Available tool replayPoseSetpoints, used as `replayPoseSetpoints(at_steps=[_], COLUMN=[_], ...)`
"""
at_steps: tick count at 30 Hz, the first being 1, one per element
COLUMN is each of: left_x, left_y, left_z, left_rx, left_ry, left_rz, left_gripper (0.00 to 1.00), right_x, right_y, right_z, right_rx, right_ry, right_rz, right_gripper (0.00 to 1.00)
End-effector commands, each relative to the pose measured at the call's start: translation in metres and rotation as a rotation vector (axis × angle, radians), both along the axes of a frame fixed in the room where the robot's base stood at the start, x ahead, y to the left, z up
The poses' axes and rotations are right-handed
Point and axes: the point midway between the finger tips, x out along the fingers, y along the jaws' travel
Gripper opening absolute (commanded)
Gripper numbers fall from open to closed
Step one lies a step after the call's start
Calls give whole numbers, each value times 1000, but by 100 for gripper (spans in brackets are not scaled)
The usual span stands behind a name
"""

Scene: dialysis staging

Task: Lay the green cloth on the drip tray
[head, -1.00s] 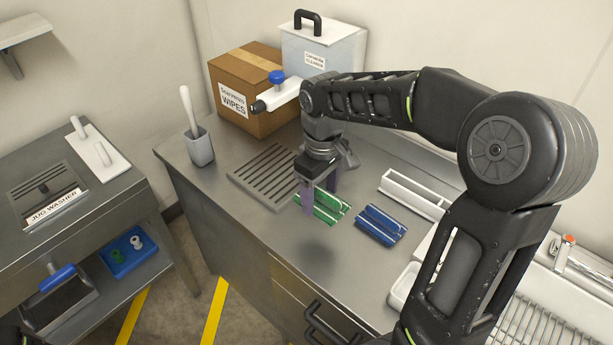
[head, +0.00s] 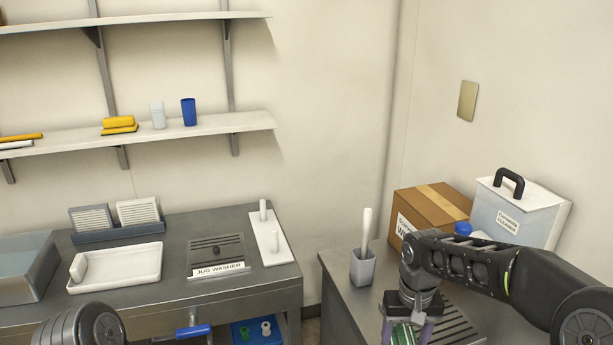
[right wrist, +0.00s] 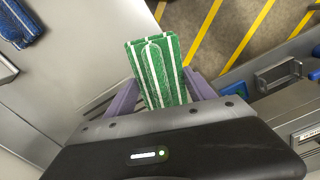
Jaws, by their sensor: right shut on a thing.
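The green cloth (right wrist: 157,62), with white stripes, is held between the purple fingers of my right gripper (right wrist: 163,92) in the right wrist view. In the head view the green cloth (head: 403,336) shows at the bottom edge, below my right gripper (head: 406,328), which is shut on it. The slotted drip tray (head: 457,330) lies on the right-hand counter, just right of the gripper and partly hidden by my right arm. In the right wrist view the cloth appears above the counter's edge and the floor. My left gripper is not in view.
A grey cup with a brush (head: 363,266), a cardboard carton (head: 430,212) and a lidded container (head: 518,215) stand behind the gripper. A blue cloth (right wrist: 20,25) lies on the counter. The jug washer (head: 217,256) is on the left-hand bench, across a floor gap.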

Motion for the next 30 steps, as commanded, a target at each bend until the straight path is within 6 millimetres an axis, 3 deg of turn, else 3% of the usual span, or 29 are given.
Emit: replayPoseSetpoints(at_steps=[5, 22, 26, 30], left_x=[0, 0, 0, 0], left_y=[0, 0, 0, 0], left_z=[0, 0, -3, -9], left_rx=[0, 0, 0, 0], left_ry=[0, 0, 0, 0], left_rz=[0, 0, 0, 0], left_gripper=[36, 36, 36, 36], right_x=[-2, -2, -2, 0], right_y=[15, 13, 1, -31], right_z=[-7, -8, -9, -6], right_rx=[-1, -1, -1, -1], right_ry=[-1, 0, 0, -3], right_rz=[35, 33, 8, -62], right_gripper=[30, 30, 30, 30])
